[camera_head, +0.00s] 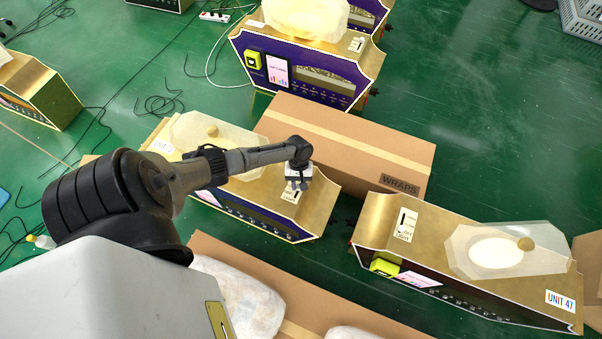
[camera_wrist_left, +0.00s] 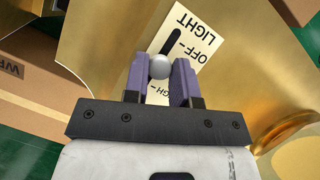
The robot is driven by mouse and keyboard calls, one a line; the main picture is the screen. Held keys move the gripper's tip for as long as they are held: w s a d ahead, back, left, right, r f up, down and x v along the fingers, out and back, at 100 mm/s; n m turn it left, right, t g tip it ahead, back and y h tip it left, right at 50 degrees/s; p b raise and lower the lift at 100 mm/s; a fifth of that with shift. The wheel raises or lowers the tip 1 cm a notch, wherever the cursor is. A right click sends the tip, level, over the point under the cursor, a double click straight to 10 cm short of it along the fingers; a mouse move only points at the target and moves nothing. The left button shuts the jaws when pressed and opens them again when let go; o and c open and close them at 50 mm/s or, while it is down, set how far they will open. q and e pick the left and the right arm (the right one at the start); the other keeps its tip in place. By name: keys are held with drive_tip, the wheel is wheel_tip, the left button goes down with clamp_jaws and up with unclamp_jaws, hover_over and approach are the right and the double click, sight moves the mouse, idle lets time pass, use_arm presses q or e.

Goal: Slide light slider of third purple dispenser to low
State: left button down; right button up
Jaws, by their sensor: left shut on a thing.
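A gold-topped dispenser with a dark purple front (camera_head: 318,208) stands in the middle of the head view, under my left arm. Its light slider panel is a cream label (camera_wrist_left: 197,36) reading LIGHT and OFF, upside down in the left wrist view, with part of HIGH below. A round white slider knob (camera_wrist_left: 160,66) sits in the black slot. My left gripper (camera_head: 297,186) is shut on the knob, one purple finger on each side. The empty slot shows on the OFF side. The LOW mark is not visible, so the exact setting cannot be told. My right gripper is not in view.
A cardboard box marked WRAPS (camera_head: 350,140) stands right behind this dispenser. Another dispenser, UNIT 47 (camera_head: 430,235), stands to the right, and a purple one (camera_head: 330,62) behind. Cables run over the green floor at left.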

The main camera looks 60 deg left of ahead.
use_arm(q)
drive_tip(key=c, duration=0.9)
unclamp_jaws()
drive_tip(key=shift+c, duration=0.2)
drive_tip(key=shift+w+a+r, duration=0.1)
drive_tip(key=p+v, duration=0.5)
drive_tip(key=v, duration=0.8)
drive_tip(key=shift+a+r, duration=0.2)
drive_tip(key=shift+r, duration=0.05)
drive_tip(key=shift+w, duration=0.1)
